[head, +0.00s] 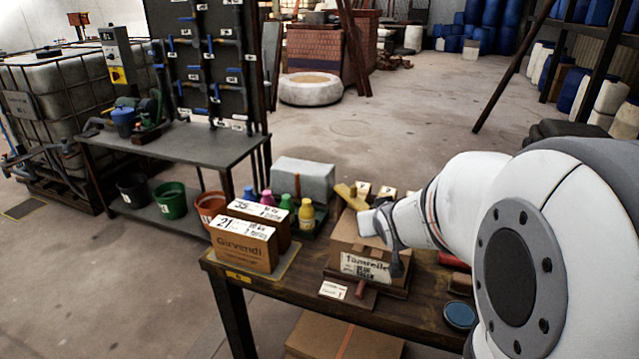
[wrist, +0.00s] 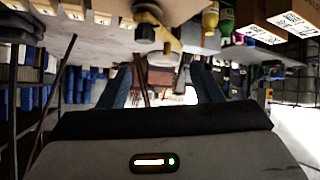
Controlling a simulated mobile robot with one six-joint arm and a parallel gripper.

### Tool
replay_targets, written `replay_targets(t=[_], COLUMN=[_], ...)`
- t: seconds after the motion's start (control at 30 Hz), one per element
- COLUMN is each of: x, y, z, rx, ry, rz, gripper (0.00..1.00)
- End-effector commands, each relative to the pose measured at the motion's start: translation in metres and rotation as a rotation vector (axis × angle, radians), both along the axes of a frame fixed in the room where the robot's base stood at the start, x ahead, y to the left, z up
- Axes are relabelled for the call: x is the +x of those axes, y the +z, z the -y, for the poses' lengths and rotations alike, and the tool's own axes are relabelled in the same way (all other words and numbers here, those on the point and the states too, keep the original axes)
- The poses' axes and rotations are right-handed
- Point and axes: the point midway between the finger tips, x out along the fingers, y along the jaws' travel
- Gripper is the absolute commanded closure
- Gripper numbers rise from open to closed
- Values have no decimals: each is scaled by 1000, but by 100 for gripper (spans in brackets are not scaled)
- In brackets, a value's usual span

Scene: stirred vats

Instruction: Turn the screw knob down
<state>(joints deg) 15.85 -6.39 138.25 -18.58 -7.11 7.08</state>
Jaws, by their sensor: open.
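A yellow bar-like part (head: 351,196), which I take to be the screw knob, shows above and behind a cardboard box labelled roughly "Tamrelle" (head: 365,264) on the table. My wrist hides part of the bar and the box top. In the upside-down wrist view a yellow knob with a dark disc (wrist: 146,32) shows near the top centre, beyond my fingertips. My gripper (wrist: 163,78) is open, with two dark blue fingers apart and nothing between them. In the head view my wrist hangs over the box and the fingers cannot be made out. I cannot see any contact with the knob.
The wooden table (head: 425,312) carries two labelled boxes (head: 243,245) at left, several coloured bottles (head: 306,215) and a grey block (head: 303,180) behind. A small blue round dish (head: 460,315) lies at right. A pipe rack bench (head: 200,145) stands behind left; open floor lies beyond.

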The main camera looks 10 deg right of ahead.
Motion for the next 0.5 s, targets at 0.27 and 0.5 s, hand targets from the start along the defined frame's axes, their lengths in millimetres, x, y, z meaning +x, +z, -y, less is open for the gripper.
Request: replay_targets(t=[0.27, 0.5], x=[63, 71], y=[-72, -97], z=[54, 70], rx=[26, 96], ry=[110, 207], rz=[369, 573], gripper=[41, 41])
